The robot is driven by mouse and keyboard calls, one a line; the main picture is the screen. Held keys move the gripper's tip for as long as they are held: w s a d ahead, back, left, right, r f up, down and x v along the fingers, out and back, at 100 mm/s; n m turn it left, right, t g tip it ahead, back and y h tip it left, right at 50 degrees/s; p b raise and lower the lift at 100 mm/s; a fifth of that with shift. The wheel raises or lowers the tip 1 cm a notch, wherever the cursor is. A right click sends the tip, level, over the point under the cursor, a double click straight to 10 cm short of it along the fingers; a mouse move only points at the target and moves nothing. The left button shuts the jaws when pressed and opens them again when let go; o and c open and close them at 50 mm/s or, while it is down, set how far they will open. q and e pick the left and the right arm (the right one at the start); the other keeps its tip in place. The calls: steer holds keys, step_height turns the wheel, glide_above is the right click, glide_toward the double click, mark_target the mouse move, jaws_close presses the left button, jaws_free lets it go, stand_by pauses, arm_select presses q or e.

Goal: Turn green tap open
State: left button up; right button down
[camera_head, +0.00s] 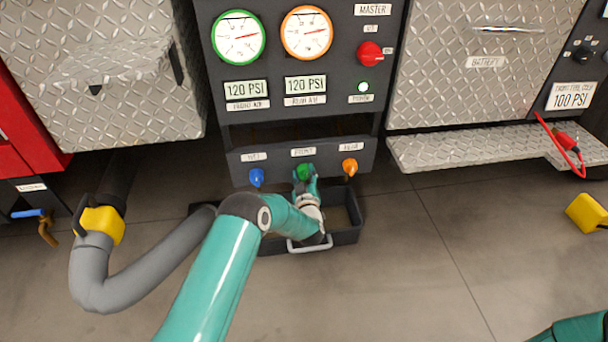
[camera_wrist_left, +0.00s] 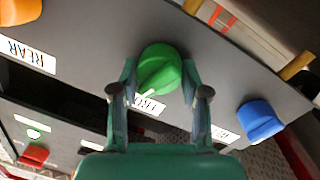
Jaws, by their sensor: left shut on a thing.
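The green tap (camera_head: 304,172) is the middle one of three on the lower edge of the dark panel, under the FRONT label. It also shows in the left wrist view (camera_wrist_left: 158,70), between my gripper's fingers. My left gripper (camera_head: 306,180) reaches up to it from below in the head view. In the left wrist view, the left gripper (camera_wrist_left: 160,82) has one finger on each side of the green tap and is shut on it. My right gripper is not in view; only a bit of my right arm shows at the bottom right.
A blue tap (camera_head: 256,177) is left of the green one and an orange tap (camera_head: 349,166) is right of it. A dark tray (camera_head: 346,236) sits on the floor below. A grey hose (camera_head: 140,285) lies at left. A metal ledge (camera_head: 470,150) juts out at right.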

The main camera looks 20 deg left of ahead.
arm_select(q)
steer(key=m, duration=0.3)
steer(key=shift+m, duration=0.3)
steer(key=m+p, duration=0.1)
steer(key=m, duration=0.2)
steer(key=shift+g, duration=0.4)
steer(key=m, duration=0.3)
steer(key=m+y, duration=0.1)
steer(key=m, duration=0.2)
steer(key=shift+w+d+p, duration=0.1)
steer(key=shift+d+p, duration=0.1)
steer(key=shift+p, duration=0.15)
steer(key=shift+m, duration=0.4)
steer(key=o, duration=1.1)
steer(key=shift+o, duration=0.2)
steer(key=shift+d, duration=0.1)
steer(key=v, duration=1.1)
steer(key=shift+s+d, duration=0.25)
steer(key=shift+s, duration=0.1)
